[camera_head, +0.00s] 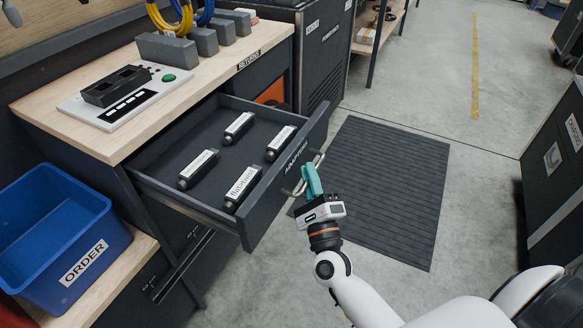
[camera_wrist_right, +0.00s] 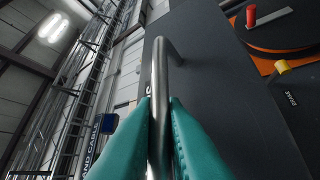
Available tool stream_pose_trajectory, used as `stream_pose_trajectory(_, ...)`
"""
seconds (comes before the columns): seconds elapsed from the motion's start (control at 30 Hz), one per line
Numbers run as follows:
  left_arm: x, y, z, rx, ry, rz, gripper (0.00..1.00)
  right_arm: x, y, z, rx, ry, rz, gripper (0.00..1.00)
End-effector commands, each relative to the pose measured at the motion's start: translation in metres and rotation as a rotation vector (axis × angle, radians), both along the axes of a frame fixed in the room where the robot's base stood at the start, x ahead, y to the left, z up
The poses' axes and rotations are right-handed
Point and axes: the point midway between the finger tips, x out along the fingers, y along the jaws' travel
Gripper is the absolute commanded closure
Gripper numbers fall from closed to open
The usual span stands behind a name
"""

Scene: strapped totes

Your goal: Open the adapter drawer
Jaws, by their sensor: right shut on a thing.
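The adapter drawer (camera_head: 240,228) under the workbench is pulled out, and its inside shows. Several dark adapters with white labels lie in it, among them one at the front (camera_head: 241,188) and one at the left (camera_head: 198,169). The drawer front carries a metal bar handle (camera_head: 319,160). My right gripper (camera_head: 311,182) has teal fingers and is shut on this handle. In the right wrist view the handle (camera_wrist_right: 160,75) runs between the two teal fingers (camera_wrist_right: 160,125). My left gripper is in neither view.
A blue ORDER bin (camera_head: 50,235) stands on a lower shelf at the left. The workbench top (camera_head: 200,85) holds a test device (camera_head: 118,92) and grey blocks. A dark ribbed mat (camera_head: 385,180) lies on the floor right of the drawer. A dark case (camera_head: 555,170) stands at the far right.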

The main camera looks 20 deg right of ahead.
Motion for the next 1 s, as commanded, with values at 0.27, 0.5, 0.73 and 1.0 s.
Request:
stream_pose_trajectory(0.27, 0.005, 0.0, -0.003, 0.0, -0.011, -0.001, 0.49, -0.022, -0.017, -0.001, 0.0, 0.001, -0.001, 1.0)
stream_pose_trajectory(0.5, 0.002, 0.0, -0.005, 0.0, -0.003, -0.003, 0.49, -0.025, -0.02, -0.001, 0.0, 0.001, -0.001, 1.0)
stream_pose_trajectory(0.73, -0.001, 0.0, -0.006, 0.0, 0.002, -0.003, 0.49, -0.025, -0.02, -0.001, 0.001, 0.001, -0.002, 1.0)
stream_pose_trajectory(1.0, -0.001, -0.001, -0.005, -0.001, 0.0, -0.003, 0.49, -0.025, -0.019, 0.0, 0.0, 0.0, -0.001, 0.8)
